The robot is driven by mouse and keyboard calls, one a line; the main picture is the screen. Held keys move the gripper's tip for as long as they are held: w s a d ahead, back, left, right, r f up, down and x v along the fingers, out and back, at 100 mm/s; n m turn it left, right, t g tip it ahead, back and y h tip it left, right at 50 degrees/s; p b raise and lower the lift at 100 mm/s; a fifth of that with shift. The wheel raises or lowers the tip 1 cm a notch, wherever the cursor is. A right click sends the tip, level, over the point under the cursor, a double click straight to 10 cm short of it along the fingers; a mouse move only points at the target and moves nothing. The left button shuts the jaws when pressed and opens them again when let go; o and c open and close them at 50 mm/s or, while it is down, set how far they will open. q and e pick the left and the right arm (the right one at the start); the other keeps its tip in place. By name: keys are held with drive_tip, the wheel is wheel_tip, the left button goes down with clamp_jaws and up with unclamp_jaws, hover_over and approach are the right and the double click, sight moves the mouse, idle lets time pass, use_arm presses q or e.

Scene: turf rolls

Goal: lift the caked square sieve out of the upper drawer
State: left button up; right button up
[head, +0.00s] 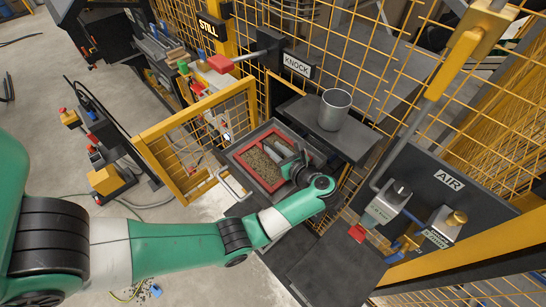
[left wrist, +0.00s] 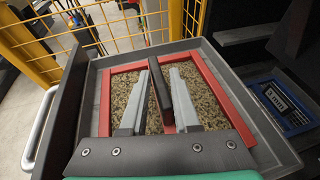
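The square sieve (head: 240,158) has a red frame and is filled with brown, grainy caked material. It lies inside the grey open upper drawer (head: 222,157). In the left wrist view the sieve's red rim (left wrist: 222,88) surrounds the grains, and a dark bar (left wrist: 181,100) stands over its middle. My left gripper (head: 284,153) reaches over the sieve from the right. In the left wrist view its two grey fingers (left wrist: 166,64) are apart, one on each side of the bar, with a gap visible on the left finger's side. My right gripper is in neither view.
A metal cup (head: 334,110) stands on a dark shelf right of the drawer. Yellow mesh fencing (head: 205,125) stands behind and left. A red-ended lever (head: 222,64) by the KNOCK sign is above. The AIR panel (head: 440,185) with valves is at the right.

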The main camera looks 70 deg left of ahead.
use_arm(q)
clamp_jaws()
idle(1.0)
